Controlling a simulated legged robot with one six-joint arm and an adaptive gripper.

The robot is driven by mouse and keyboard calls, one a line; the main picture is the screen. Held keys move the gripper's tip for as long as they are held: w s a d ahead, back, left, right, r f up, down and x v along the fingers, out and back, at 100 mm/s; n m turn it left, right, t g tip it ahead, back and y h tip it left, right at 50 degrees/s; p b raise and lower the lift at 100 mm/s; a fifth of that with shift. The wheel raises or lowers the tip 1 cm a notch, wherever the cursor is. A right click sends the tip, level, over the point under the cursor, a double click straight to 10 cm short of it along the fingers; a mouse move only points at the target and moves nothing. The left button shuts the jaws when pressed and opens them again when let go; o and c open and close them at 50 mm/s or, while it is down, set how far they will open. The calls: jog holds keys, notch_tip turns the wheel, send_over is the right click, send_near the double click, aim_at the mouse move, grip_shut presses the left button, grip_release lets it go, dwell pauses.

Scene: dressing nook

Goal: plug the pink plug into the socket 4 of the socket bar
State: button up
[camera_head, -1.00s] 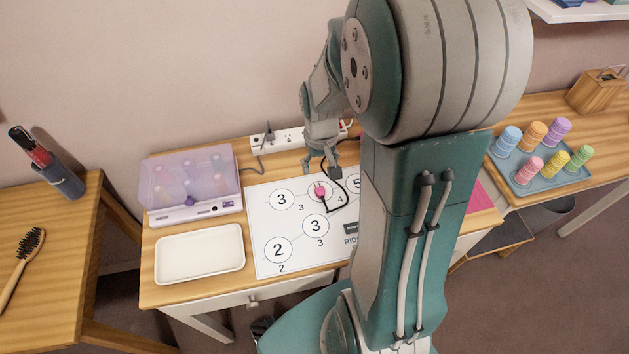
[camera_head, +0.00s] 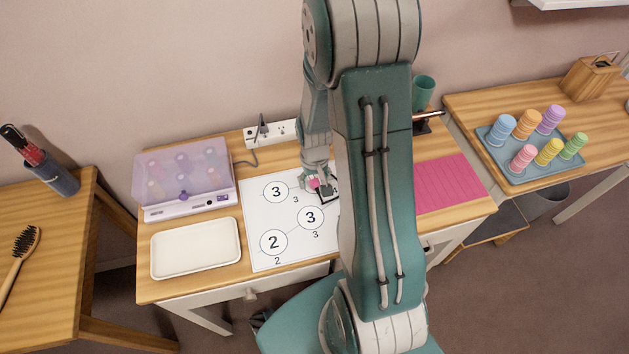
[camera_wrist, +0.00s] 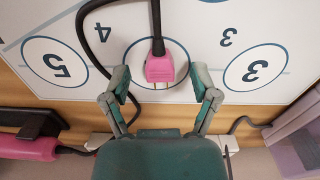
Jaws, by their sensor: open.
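The pink plug (camera_wrist: 159,68) lies on the white number sheet (camera_wrist: 195,15), its prongs pointing toward my gripper and its black cord (camera_wrist: 156,20) running away from it. In the head view the plug (camera_head: 314,184) shows just below my gripper (camera_head: 318,178). In the wrist view my gripper (camera_wrist: 162,88) is open, a finger on either side of the plug's prong end, with gaps between.
A purple clear-lidded case (camera_head: 185,178) and a white tray (camera_head: 196,248) stand left of the sheet. A pink mat (camera_head: 450,185) and a green cup (camera_head: 424,92) are on the right. In the wrist view a pink-and-black item (camera_wrist: 30,147) lies lower left.

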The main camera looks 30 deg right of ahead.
grip_shut()
dwell(0.4)
